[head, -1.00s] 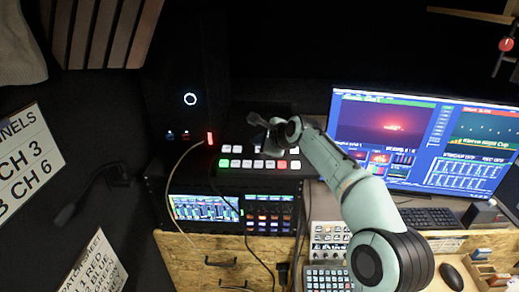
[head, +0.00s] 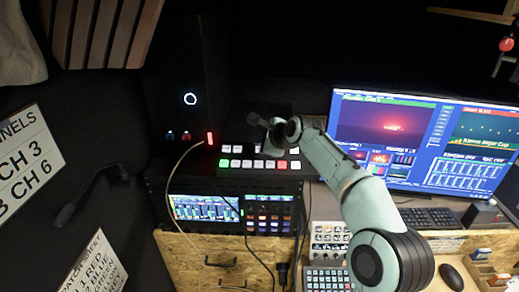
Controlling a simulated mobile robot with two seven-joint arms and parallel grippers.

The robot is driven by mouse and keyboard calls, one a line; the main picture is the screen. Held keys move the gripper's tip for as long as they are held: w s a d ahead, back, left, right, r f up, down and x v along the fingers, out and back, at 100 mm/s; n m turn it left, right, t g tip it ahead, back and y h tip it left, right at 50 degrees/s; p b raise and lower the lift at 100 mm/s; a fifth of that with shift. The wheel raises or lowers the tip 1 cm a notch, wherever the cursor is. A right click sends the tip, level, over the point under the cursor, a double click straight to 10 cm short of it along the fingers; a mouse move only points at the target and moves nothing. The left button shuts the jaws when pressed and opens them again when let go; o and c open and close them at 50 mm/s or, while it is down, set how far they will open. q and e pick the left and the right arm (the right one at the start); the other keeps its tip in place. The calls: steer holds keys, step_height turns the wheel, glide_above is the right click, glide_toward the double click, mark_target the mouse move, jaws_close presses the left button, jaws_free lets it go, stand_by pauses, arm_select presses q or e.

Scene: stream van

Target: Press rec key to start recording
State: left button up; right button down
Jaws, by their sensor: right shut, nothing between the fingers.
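Labels are too small to read, so I cannot tell which key is rec. My right gripper (head: 256,121) is shut and empty, above the panel's back part. Its wrist hides some back-row keys. I cannot tell whether the fingertips touch anything. My left gripper is not in view.
A dark tower (head: 188,75) with a ring light and a red-lit stick stands left of the panel. A rack unit with screens (head: 205,208) sits below. A large monitor (head: 430,130) and keyboard (head: 428,218) are at the right. Cables (head: 172,185) hang in front.

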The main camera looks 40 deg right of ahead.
steer(key=shift+f, duration=0.1)
stand_by(0.4)
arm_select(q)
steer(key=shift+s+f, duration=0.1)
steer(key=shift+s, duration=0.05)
arm_select(e)
steer(key=shift+f, duration=0.3)
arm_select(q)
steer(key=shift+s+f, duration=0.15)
arm_select(e)
steer(key=shift+w+d+f, duration=0.1)
steer(key=shift+w+f, duration=0.05)
steer(key=shift+f, duration=0.35)
steer(key=shift+r, duration=0.1)
stand_by(0.5)
steer(key=shift+r, duration=0.6)
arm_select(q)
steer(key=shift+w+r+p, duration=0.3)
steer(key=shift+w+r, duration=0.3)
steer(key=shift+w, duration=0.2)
arm_select(e)
steer(key=shift+r, duration=0.2)
